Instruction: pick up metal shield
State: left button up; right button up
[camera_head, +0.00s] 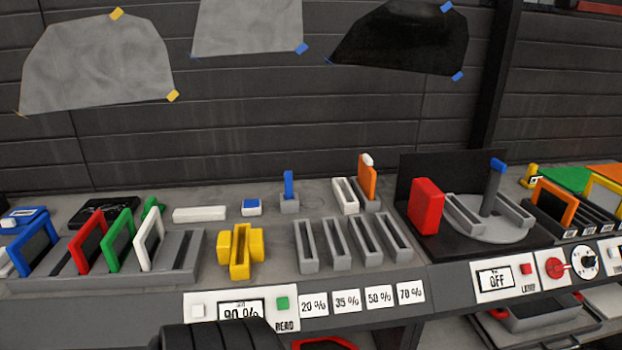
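No thing in view can be told for certain as the metal shield. A dark upright panel (470,170) stands at the right, behind a red block (426,206) and a round grey turntable (490,230). Neither of my grippers can be made out. A black ribbed rounded shape, probably part of my own arm, shows at the bottom edge and covers part of the 90 % display (241,309).
A grey rack (180,262) holds coloured frames at the left. A yellow holder (240,252) and several grey slotted blocks (305,247) stand mid-bench. An orange piece (367,180) stands upright in a slot. Film sheets (95,65) hang on the wall. Control panels line the front edge.

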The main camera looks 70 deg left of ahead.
aim_at(367, 179)
jog(key=u, duration=1.8)
